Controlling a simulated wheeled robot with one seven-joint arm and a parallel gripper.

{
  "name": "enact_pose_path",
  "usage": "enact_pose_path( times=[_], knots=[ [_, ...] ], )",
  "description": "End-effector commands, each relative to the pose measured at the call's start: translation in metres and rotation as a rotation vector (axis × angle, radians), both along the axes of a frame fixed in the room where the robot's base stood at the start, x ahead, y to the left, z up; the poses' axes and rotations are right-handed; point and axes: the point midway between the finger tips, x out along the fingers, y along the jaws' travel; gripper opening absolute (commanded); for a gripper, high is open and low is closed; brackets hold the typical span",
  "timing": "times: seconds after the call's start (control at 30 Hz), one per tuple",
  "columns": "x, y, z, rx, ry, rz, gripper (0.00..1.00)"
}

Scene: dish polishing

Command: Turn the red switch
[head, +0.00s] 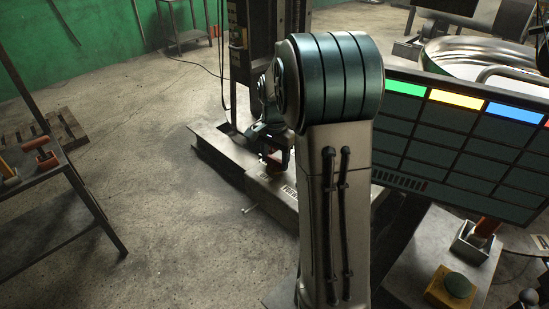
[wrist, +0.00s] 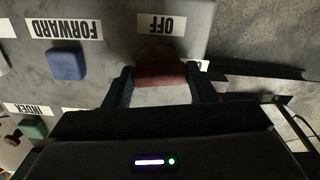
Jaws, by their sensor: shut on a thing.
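The red switch (wrist: 160,77) shows in the wrist view, below a white label reading OFF upside down. It sits on a grey panel (wrist: 105,52). My gripper (wrist: 158,84) has one finger on each side of the switch and is shut on it. In the head view my gripper (head: 271,150) is low at the grey machine base, partly behind my arm. The switch is too small and covered to make out clearly there.
A blue button (wrist: 66,64) marked FORWARD and a green button (wrist: 33,128) marked INDEX are on the same panel. A screen (head: 455,150) and a yellow box with a green button (head: 458,284) stand at right. Open floor (head: 150,215) lies left.

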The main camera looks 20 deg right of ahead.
Motion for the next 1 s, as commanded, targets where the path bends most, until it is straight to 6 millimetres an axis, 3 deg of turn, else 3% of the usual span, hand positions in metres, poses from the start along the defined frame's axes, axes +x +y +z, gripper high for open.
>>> enact_pose_path(
  times=[1.0],
  knots=[
    [-0.0016,0.0007,0.0006,0.0,-0.001,0.952,0.28]
  ],
)
